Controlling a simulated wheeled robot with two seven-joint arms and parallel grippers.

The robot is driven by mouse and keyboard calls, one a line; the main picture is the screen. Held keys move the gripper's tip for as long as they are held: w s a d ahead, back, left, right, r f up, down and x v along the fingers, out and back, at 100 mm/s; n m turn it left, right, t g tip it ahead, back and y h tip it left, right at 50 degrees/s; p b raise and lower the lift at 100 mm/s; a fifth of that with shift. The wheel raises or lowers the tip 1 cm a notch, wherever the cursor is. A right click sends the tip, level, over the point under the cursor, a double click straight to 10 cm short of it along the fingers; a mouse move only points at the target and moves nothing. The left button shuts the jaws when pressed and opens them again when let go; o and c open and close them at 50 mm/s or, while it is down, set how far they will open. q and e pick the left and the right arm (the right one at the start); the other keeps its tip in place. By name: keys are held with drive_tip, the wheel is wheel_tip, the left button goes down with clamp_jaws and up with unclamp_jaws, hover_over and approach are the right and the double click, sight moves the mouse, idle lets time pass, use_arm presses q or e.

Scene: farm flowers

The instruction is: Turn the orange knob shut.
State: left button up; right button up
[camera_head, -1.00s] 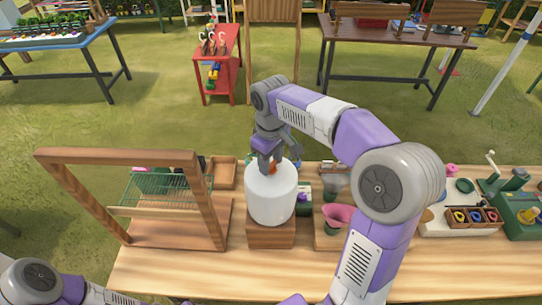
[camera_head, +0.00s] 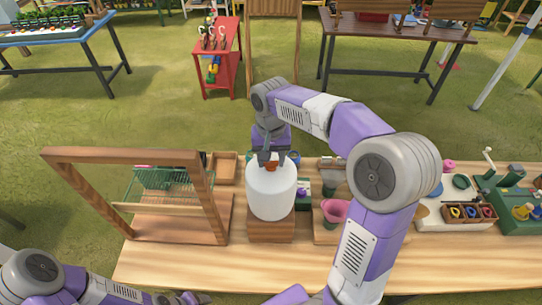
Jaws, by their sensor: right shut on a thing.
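The orange knob (camera_head: 271,167) sits on top of the white cylindrical tank (camera_head: 271,193), which stands upright on a wooden block (camera_head: 271,229) on the bench. My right gripper (camera_head: 270,161) points down at the top of the tank and is shut on the knob, with a finger on either side. The fingers hide part of the knob. My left gripper (camera_head: 190,298) is low at the bottom edge, away from the tank, and too small and cut off to tell whether it is open.
A wooden frame with a green rack (camera_head: 160,178) stands left of the tank. A tray of coloured rings (camera_head: 468,212) and a green device (camera_head: 520,205) are farther right. The front of the bench (camera_head: 200,268) is clear.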

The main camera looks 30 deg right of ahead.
sight(271, 161)
drive_tip(key=shift+m, duration=0.6)
drive_tip(key=o, duration=1.1)
drive_tip(key=shift+c, duration=0.2)
wheel_tip(271, 161, up, 8)
drive_tip(key=shift+f+p, duration=0.2)
drive_tip(key=shift+p, duration=0.3)
